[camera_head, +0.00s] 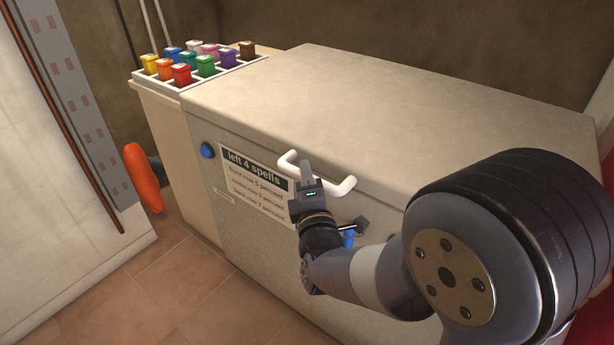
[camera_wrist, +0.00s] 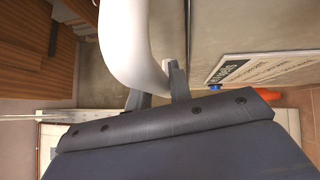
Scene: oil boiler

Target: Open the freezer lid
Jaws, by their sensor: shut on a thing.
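The freezer is a long cream chest with a flat lid (camera_head: 400,110), which lies closed on the body (camera_head: 262,245). A white bar handle (camera_head: 338,186) sticks out from the lid's front edge. My gripper (camera_head: 306,172) is at the handle's middle and is shut on it; my wrist hides part of the freezer front. In the wrist view the white handle (camera_wrist: 136,45) looms large, and the gripper's fingers (camera_wrist: 160,92) are at its lower end.
A rack (camera_head: 165,82) of several coloured boxes stands beside the lid's left end. The freezer front carries a paper sign (camera_head: 256,185) and a blue round knob (camera_head: 207,150). An orange object (camera_head: 142,178) is at left. The lid top is bare; tiled floor (camera_head: 170,285) is open in front.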

